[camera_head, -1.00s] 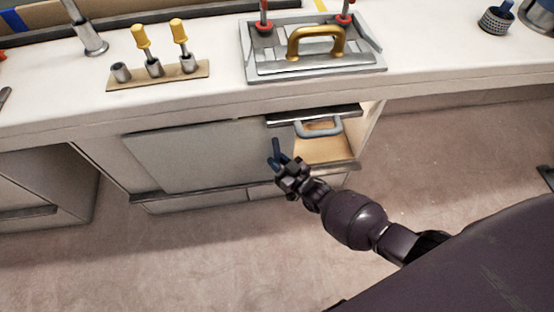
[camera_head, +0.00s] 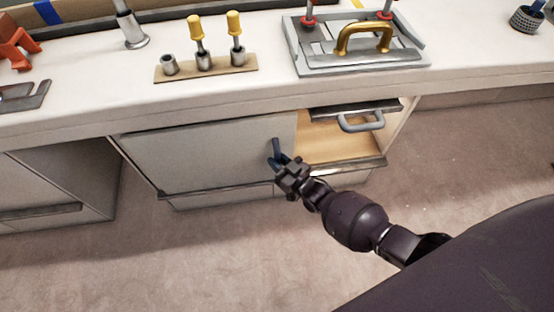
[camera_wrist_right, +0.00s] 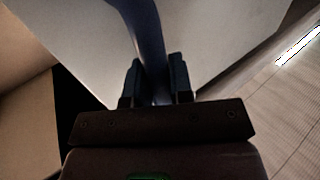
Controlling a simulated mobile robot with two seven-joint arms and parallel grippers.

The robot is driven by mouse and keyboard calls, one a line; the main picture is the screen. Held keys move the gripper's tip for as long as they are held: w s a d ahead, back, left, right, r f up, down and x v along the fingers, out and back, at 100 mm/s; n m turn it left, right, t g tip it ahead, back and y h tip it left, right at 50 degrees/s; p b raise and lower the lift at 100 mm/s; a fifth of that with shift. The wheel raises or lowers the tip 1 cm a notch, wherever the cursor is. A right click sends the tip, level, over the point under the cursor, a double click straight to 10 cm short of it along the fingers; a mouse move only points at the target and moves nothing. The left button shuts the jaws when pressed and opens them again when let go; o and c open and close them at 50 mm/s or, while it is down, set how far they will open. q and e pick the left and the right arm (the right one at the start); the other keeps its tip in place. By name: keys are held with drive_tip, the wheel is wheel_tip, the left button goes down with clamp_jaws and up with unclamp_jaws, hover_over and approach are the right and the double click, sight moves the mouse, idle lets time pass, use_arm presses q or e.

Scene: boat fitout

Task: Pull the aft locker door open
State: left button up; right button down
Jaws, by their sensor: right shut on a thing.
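The locker door (camera_head: 205,155) is a pale grey panel under the counter, with a dark blue bar handle (camera_head: 277,150) near its right edge. To its right the locker stands partly open, showing a wood-coloured interior (camera_head: 325,145). My right gripper (camera_head: 283,164) is shut on the blue handle. In the right wrist view the handle (camera_wrist_right: 148,35) runs between the two dark fingers (camera_wrist_right: 156,85), with the pale panel behind it. The fingers hide the handle's lower part. My left gripper is not in view.
A grey handle (camera_head: 361,122) projects under a dark strip above the opening. The counter (camera_head: 120,95) overhangs the locker, carrying yellow-handled tools (camera_head: 235,25) and a grey hatch plate (camera_head: 350,60) with a gold handle. The floor (camera_head: 180,265) in front is clear.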

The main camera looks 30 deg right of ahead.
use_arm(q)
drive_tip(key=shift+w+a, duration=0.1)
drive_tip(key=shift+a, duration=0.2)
use_arm(e)
drive_tip(key=shift+a, duration=0.3)
drive_tip(key=c, duration=1)
unclamp_jaws()
drive_tip(key=shift+c, duration=0.2)
